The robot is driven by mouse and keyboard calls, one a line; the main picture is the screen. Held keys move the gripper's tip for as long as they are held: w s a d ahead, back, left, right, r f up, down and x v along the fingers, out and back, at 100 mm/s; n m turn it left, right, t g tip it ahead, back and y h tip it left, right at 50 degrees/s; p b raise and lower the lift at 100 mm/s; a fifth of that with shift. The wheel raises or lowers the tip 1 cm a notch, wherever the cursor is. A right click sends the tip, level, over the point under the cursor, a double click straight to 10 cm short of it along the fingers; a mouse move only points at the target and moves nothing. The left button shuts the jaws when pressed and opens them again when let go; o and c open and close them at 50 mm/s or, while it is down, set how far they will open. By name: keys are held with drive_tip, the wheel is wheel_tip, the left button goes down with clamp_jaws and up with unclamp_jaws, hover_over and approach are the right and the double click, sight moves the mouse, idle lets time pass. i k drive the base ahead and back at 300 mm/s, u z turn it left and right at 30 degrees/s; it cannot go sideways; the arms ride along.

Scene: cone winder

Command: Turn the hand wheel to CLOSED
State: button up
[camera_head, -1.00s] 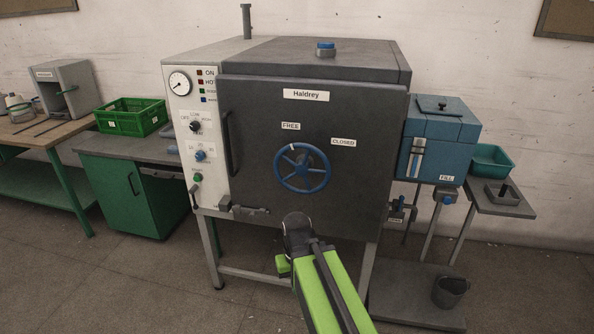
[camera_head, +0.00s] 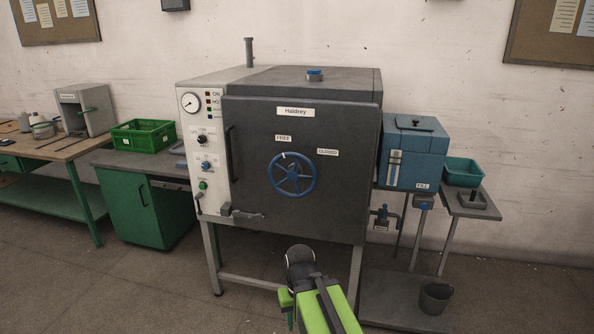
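The blue hand wheel (camera_head: 292,174) is on the dark front door of the Haldrey machine (camera_head: 245,120). A white mark on its rim sits near the top, towards the FREE label (camera_head: 283,138). The CLOSED label (camera_head: 327,152) is up and right of the wheel. My green and black arm reaches in from the bottom of the view, below and in front of the machine, apart from the wheel. My gripper's fingers cannot be made out, so its opening does not show.
A grey latch handle (camera_head: 240,212) sticks out at the door's lower left. A blue tank (camera_head: 413,155) and a teal tray (camera_head: 463,172) stand at the right. A bucket (camera_head: 435,298) stands low at right. A green crate (camera_head: 143,136) is on the left cabinet.

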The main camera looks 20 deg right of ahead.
sight(292, 176)
drive_tip(key=u, duration=0.05)
drive_tip(key=k, duration=0.45)
drive_tip(key=z, duration=0.2)
drive_tip(key=i, duration=1.05)
drive_tip(key=u, duration=0.45)
drive_tip(key=i, duration=0.9)
drive_tip(key=u, duration=0.7)
